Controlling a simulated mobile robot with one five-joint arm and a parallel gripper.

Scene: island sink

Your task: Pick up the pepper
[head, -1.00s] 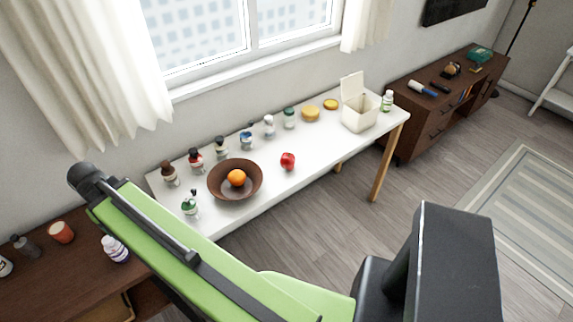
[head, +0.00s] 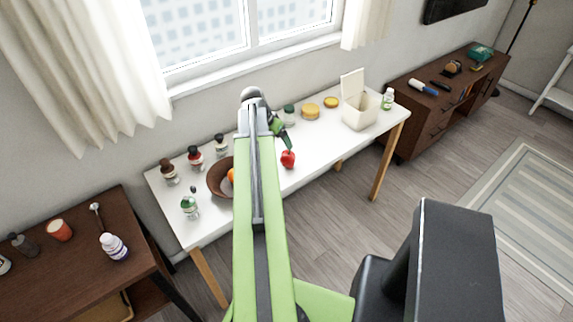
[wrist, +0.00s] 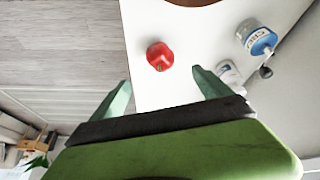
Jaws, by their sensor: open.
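The pepper (head: 288,159) is small, red and rounded, and lies on the white table (head: 318,150) near its front edge. My gripper (head: 282,135) is over the table, close to the pepper and slightly behind it in the head view. In the wrist view the pepper (wrist: 160,56) appears between and just beyond the two green fingertips of my gripper (wrist: 160,78). The fingers are apart with nothing between them. No contact with the pepper shows.
A brown bowl (head: 217,182) with an orange, partly hidden by my arm, stands left of the pepper. A white open-lidded box (head: 361,112) stands right. The table around the pepper is clear.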

